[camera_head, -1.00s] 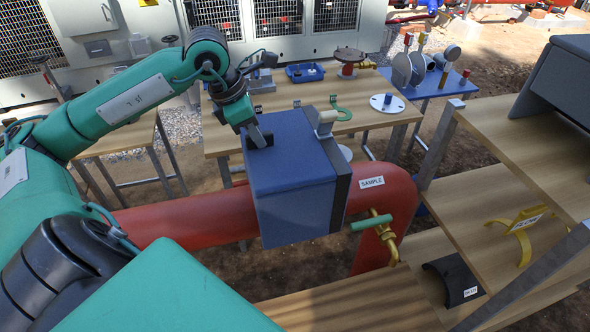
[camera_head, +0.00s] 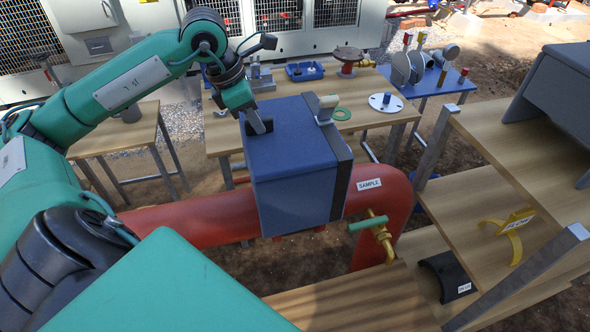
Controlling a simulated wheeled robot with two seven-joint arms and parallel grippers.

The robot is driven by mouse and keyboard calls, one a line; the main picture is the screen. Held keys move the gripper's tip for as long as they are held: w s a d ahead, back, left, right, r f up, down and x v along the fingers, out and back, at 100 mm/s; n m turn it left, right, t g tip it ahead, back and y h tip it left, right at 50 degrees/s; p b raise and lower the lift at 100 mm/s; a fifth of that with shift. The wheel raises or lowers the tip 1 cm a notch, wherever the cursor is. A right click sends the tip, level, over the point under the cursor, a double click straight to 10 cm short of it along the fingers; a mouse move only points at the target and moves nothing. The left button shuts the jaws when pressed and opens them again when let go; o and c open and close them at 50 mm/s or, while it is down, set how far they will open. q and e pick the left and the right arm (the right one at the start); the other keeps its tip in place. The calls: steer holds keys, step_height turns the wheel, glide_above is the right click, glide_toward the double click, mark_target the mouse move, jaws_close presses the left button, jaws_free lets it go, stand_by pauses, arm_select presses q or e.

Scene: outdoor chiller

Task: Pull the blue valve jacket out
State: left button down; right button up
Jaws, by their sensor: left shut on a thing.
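The blue valve jacket (camera_head: 295,175) is a large box-shaped cover with a dark strip along its right side. It sits around the red pipe (camera_head: 185,218). My left gripper (camera_head: 256,124) reaches in from the upper left and is shut on the top left edge of the jacket. What lies inside the jacket is hidden. My right gripper is not in view.
A brass tap with a green handle (camera_head: 368,221) stands right of the jacket by the SAMPLE label (camera_head: 368,184). A wooden table (camera_head: 225,132) with parts stands behind. Wooden shelves (camera_head: 470,205) stand at right, holding a yellow FLOW bracket (camera_head: 512,232).

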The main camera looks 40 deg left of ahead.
arm_select(q)
steer(key=shift+r+p, duration=2.5)
steer(key=shift+r, duration=1.05)
steer(key=c, duration=2.1)
jaws_free()
jaws_close()
